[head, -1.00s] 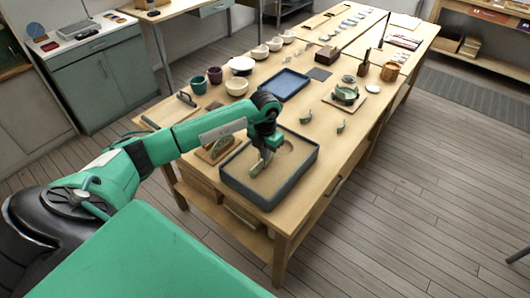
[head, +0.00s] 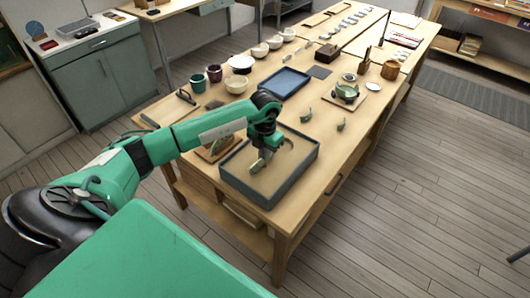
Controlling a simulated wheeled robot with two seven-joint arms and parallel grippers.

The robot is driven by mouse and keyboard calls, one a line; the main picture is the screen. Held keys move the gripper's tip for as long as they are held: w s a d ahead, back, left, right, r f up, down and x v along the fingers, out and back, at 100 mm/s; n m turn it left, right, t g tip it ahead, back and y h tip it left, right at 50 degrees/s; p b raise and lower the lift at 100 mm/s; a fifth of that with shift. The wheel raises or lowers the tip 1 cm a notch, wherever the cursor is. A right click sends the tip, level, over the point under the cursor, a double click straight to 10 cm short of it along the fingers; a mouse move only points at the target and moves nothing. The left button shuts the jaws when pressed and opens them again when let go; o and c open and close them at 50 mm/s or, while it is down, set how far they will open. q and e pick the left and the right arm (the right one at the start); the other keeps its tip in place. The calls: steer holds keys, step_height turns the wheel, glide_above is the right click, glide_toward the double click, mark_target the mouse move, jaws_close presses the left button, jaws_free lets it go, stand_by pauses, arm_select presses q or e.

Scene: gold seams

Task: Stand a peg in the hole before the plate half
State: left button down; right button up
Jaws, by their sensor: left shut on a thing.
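A dark-rimmed tray (head: 301,178) of tan sand sits at the near end of the long wooden table. My left gripper (head: 264,153) points down into it, low over the sand, with its jaws shut. A small pale green piece (head: 258,166) shows at or just in front of the fingertips, tilted. I cannot tell whether it is the plate half or the thing in the jaws. A peg is not distinct, and the hole is too small or hidden to make out. A rounder pale patch (head: 287,146) lies in the sand behind the gripper. My right gripper is out of view.
A wooden stand with a greenish curved piece (head: 220,145) is left of the tray, partly behind my arm. Two green sherds (head: 307,116) (head: 341,125) lie to the right. A blue tray (head: 284,84), bowls (head: 237,84) and cups stand farther back. Bare tabletop lies right of the sand tray.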

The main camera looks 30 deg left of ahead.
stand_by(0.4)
arm_select(q)
steer(key=c, duration=1.1)
jaws_free()
steer(key=shift+o, duration=0.2)
steer(key=shift+r, duration=0.1)
steer(key=shift+w+a+r+p, duration=0.1)
steer(key=shift+r+p, duration=0.35)
steer(key=shift+r, duration=0.15)
steer(key=shift+r+p, duration=0.65)
steer(key=shift+r, duration=0.6)
steer(key=shift+r+p, duration=0.5)
steer(key=shift+r, duration=0.55)
